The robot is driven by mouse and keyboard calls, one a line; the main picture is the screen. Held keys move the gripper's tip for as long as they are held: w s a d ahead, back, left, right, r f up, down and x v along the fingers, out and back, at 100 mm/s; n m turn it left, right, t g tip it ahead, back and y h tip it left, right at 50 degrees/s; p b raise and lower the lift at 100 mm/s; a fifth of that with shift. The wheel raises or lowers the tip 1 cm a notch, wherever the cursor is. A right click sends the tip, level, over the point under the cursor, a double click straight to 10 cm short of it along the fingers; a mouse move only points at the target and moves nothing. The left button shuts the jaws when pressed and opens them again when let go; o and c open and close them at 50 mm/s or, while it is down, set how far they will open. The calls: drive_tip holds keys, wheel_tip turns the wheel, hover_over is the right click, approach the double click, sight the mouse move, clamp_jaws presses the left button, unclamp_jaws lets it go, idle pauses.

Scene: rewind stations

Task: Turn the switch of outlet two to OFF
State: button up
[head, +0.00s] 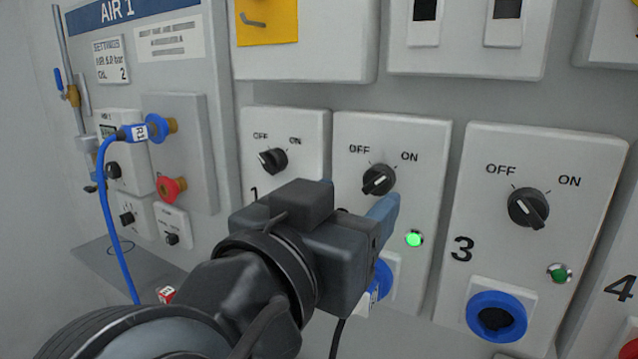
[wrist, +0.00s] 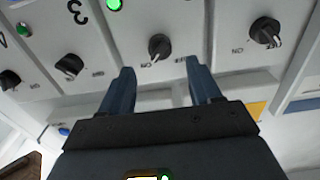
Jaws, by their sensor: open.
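The outlet two panel (head: 345,140) carries a black rotary switch (head: 379,180) with OFF printed at its upper left and ON at its upper right. My gripper (head: 368,208) is open and empty, just below and in front of this switch. In the wrist view the switch (wrist: 159,46) appears upside down, beyond the gap between my fingertips (wrist: 160,70), apparently untouched. My gripper hides the panel's number and part of its socket.
Outlet one's switch (head: 272,160) is close on the left, and outlet three's switch (head: 528,208) is on the right, above a blue socket (head: 497,316). Outlet three's lamp (head: 559,273) looks dim. A blue hose (head: 107,225) hangs at the far left.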

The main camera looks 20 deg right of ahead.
sight(373, 183)
drive_tip(key=x, duration=0.5)
drive_tip(key=shift+w+d, duration=0.25)
drive_tip(key=shift+d, duration=0.1)
drive_tip(key=shift+p, duration=0.3)
drive_tip(key=c, duration=1)
